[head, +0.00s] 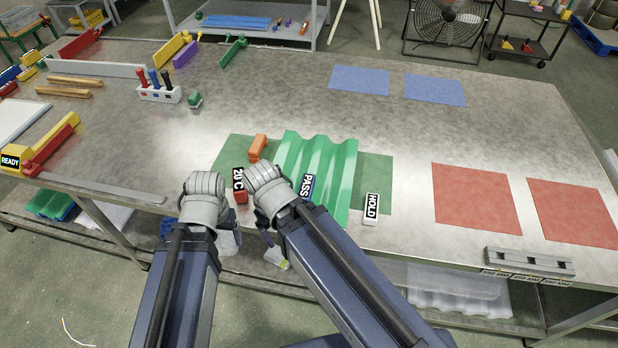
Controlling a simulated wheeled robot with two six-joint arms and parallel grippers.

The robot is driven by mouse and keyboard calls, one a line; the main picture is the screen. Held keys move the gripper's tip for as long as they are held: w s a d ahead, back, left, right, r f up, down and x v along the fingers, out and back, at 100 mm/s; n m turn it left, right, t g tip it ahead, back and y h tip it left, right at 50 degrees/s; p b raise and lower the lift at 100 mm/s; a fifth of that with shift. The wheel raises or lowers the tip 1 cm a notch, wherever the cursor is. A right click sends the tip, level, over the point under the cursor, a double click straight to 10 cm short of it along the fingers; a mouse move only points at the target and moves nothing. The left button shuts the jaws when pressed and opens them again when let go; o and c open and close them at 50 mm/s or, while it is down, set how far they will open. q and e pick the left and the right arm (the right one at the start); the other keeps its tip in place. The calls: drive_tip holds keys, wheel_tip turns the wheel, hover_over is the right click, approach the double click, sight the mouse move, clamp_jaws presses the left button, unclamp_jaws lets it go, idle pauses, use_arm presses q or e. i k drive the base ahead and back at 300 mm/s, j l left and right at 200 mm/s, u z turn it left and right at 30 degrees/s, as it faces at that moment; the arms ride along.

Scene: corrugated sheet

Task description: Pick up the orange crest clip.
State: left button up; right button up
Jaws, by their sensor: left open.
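The orange crest clip (258,146) is a small orange block on the green mat (232,151), just left of the green corrugated sheet (318,160). My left gripper (204,188) is over the table's front edge, left of and nearer than the clip, apart from it. It is open and holds nothing that I can see. My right gripper (266,181) is just in front of the clip, close to the sheet's left front corner. The wrist hides its fingers, so its opening and any contact are hidden.
A red 20°C block (240,186) stands between my wrists. A PASS tag (307,187) is by the sheet and a HOLD tag (371,208) to its right. A marker holder (160,93) and small green block (195,99) are further back. The middle of the table behind the mat is clear.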

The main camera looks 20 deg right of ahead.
sight(260, 140)
drive_tip(key=i+j+z, duration=0.3)
drive_tip(key=j, duration=0.35)
drive_tip(key=i+j+z, duration=0.35)
drive_tip(key=j, duration=0.4)
drive_tip(key=i+j+z, duration=0.15)
drive_tip(key=j, duration=0.25)
drive_tip(key=j+z, duration=0.15)
drive_tip(key=j, duration=0.25)
drive_tip(key=i, duration=0.05)
